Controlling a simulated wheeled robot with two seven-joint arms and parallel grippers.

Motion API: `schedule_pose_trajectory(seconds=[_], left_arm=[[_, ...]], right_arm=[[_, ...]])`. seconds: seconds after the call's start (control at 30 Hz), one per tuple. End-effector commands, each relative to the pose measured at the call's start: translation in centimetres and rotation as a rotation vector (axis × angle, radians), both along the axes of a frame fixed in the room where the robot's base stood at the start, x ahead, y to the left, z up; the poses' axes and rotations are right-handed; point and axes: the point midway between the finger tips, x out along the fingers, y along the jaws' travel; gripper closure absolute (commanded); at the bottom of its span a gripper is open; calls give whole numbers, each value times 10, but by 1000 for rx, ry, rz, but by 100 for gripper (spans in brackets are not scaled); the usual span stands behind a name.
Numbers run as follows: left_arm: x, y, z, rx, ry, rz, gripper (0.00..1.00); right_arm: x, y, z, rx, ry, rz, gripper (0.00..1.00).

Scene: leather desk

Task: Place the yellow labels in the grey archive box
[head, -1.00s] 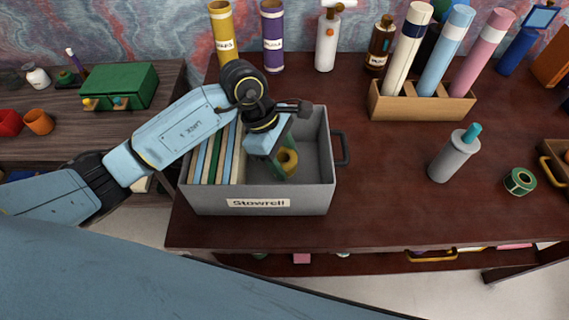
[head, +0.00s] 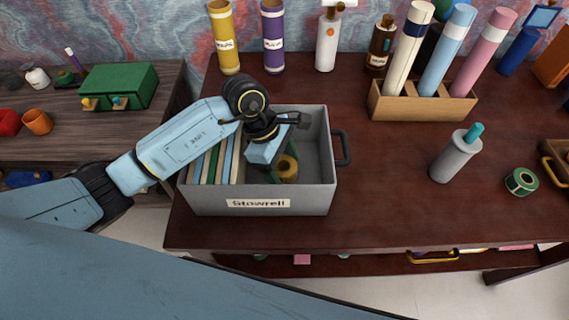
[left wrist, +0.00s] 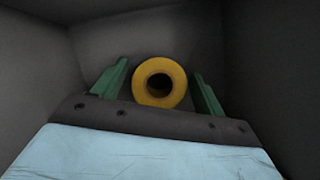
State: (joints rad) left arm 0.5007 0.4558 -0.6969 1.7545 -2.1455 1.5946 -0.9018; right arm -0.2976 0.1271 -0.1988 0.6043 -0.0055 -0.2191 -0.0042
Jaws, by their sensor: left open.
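The grey archive box (head: 316,195) stands on the desk with several folders (head: 215,165) upright in its left part. The yellow labels, a roll (head: 288,170), are inside the box in the open space right of the folders. In the left wrist view the yellow roll (left wrist: 160,92) shows its round face and dark core hole. My left gripper (head: 276,172) reaches down into the box. Its two green fingers (left wrist: 160,88) are apart on either side of the roll, with small gaps visible. The roll's underside is hidden. My right gripper is not in view.
A grey bottle (head: 455,155) and a green tape roll (head: 521,181) stand right of the box. A wooden holder (head: 422,104) with rolled tubes is at the back. The desk between box and bottle is clear.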

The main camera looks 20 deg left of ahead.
Motion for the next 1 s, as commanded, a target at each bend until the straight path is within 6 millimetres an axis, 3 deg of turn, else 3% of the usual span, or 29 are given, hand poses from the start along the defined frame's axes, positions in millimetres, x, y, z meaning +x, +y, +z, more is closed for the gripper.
schedule_pose_trajectory(seconds=[0.17, 0.5, 0.7, 1.0], left_arm=[[1, 2, 8, 1, -2, 1, 28], [4, 30, 73, 2, -6, 0, 28], [5, 42, 102, 1, -2, 1, 28], [5, 47, 114, 0, 1, 1, 28]], right_arm=[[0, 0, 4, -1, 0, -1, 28], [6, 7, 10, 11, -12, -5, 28], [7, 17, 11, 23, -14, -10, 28], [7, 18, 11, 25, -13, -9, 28]])
